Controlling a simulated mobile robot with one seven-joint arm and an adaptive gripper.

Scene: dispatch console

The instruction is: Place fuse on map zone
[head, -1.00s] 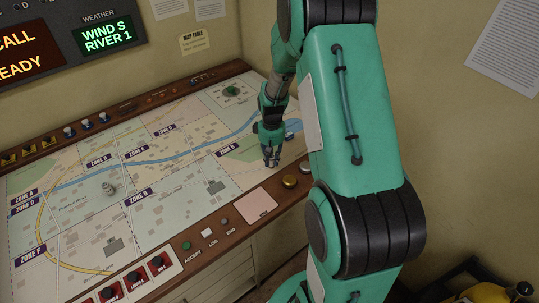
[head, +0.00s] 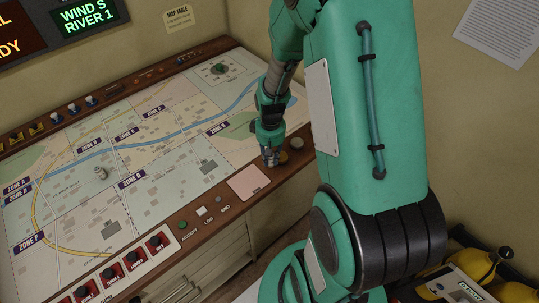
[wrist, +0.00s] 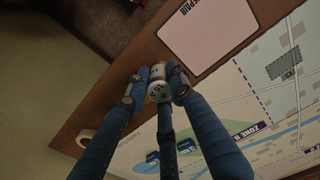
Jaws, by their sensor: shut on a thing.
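My gripper (wrist: 155,86) is shut on the fuse (wrist: 158,90), a small pale cylinder with dark marks on its end. The map (head: 150,190) covers the tabletop, divided into labelled zones by dashed lines. In the wrist view the map (wrist: 285,105) lies to the right of my fingers. I cannot tell whether the fuse touches the border.
The pink pad (head: 249,183) is beside my gripper; it reads "REPAIR" in the wrist view (wrist: 208,30). Buttons (head: 157,242) line the front border.

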